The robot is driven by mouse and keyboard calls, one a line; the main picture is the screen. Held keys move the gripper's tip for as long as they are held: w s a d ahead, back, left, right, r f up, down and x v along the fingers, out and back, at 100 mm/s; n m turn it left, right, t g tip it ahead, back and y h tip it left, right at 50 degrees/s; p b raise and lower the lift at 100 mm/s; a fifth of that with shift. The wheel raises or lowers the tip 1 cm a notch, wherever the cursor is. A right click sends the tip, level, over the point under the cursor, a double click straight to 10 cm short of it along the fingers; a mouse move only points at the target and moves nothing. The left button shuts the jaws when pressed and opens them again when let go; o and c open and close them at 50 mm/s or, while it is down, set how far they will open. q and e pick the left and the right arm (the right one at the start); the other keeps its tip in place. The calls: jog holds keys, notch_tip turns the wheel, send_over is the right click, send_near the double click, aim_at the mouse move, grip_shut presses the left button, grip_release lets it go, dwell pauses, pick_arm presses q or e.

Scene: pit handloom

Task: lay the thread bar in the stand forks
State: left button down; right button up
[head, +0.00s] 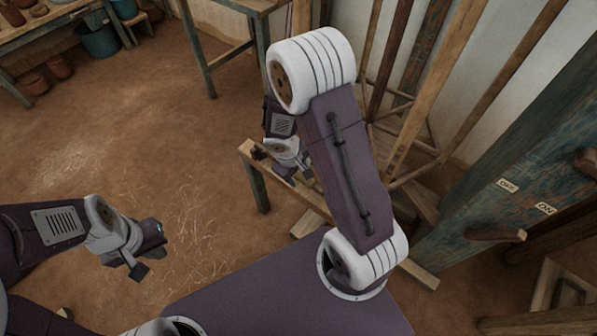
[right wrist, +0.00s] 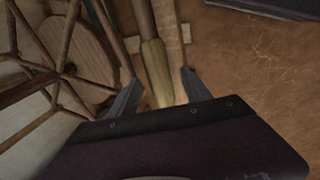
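In the right wrist view, a wooden bar with a pale straw-coloured wrapped part (right wrist: 155,66) runs down between the fingers of my right gripper (right wrist: 160,88). The fingers stand apart on either side of it, with a visible gap at least on the right. The bar's lower end is hidden by the gripper body. In the head view, my right gripper (head: 296,172) is low by a wooden frame (head: 323,207), partly hidden by my arm. I cannot make out the stand forks. My left gripper (head: 148,262) is empty and looks open above the bare floor.
Spoked wooden wheelwork (right wrist: 62,68) lies left of the bar in the wrist view. In the head view, slanting poles (head: 440,85) and a blue-green loom post (head: 495,195) with pegs stand at right. A table (head: 240,5) is behind.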

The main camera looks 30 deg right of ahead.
jog(key=shift+r, duration=0.1)
jog(key=p+v, duration=0.5)
jog(key=v, duration=0.4)
